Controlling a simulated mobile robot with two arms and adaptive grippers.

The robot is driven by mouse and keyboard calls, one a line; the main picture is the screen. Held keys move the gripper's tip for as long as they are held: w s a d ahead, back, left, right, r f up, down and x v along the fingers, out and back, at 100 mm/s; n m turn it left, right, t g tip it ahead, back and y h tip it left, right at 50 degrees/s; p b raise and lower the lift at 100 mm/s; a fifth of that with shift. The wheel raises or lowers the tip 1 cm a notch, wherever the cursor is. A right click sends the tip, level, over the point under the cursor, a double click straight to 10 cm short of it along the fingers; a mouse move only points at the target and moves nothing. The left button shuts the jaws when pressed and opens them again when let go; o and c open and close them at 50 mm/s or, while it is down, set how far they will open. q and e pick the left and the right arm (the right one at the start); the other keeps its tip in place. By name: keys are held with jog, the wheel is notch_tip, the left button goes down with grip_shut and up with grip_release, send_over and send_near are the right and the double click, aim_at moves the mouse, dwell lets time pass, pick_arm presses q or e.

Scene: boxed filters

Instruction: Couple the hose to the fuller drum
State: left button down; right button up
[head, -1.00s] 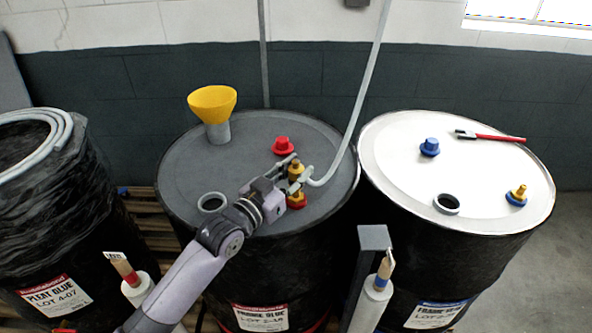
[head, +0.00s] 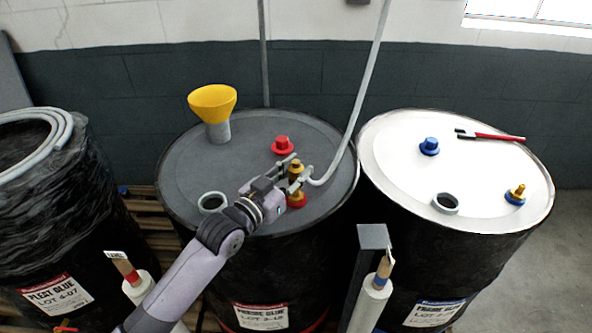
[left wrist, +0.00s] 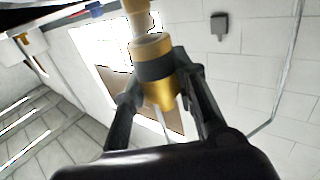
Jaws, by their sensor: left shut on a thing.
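My left gripper (head: 295,174) is shut on the brass coupling (head: 296,167) at the end of the grey hose (head: 352,120). It holds the coupling over a brass fitting with a red base (head: 297,202) on the grey-topped drum (head: 190,160). In the left wrist view the coupling (left wrist: 153,70), with its dark band, is between the fingers. A brass stem (left wrist: 138,18) lines up with it; I cannot tell whether they are locked together. The white-topped drum (head: 395,165) at right has a free brass fitting with a blue base (head: 516,195). My right gripper is out of view.
A yellow funnel (head: 212,103), red cap (head: 283,145) and open port (head: 212,202) are on the grey lid. A blue cap (head: 429,146) and red-handled tool (head: 495,136) are on the white lid. Banded sticks in white tubes (head: 370,300) and a grey post (head: 373,238) stand in front.

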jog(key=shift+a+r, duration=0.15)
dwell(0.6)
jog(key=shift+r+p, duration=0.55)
jog(key=shift+p, duration=0.25)
dwell(1.9)
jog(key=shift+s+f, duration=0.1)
dwell(0.4)
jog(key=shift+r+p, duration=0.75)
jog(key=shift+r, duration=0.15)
dwell(2.4)
